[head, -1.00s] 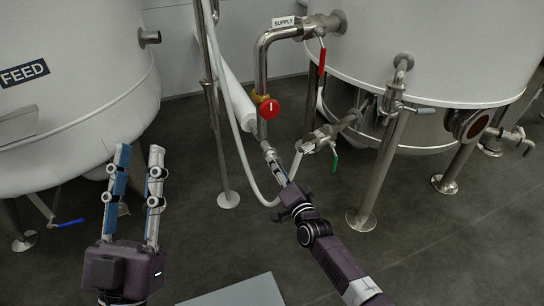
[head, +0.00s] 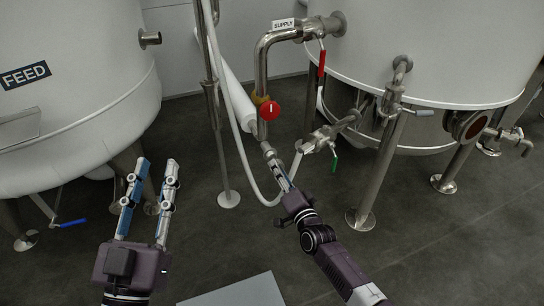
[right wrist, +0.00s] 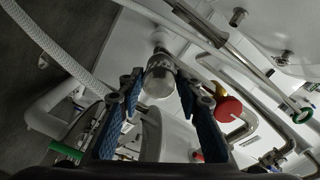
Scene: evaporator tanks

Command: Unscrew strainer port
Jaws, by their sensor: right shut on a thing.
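The strainer port (head: 268,149) looks like a metal cylinder at the lower end of the supply pipe (head: 261,70), just below the red round knob (head: 269,110). In the right wrist view its metal body (right wrist: 158,78) sits between the two blue-padded fingers. My right gripper (head: 276,165) reaches up to it from below and is shut on it. Whether its thread is still engaged cannot be told. My left gripper (head: 157,165) is open and empty, in front of the feed tank (head: 80,100), apart from everything.
The right tank (head: 430,50) stands on metal legs. A white hose (head: 237,140) hangs just left of the pipe. A grey panel (head: 235,292) lies low in front.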

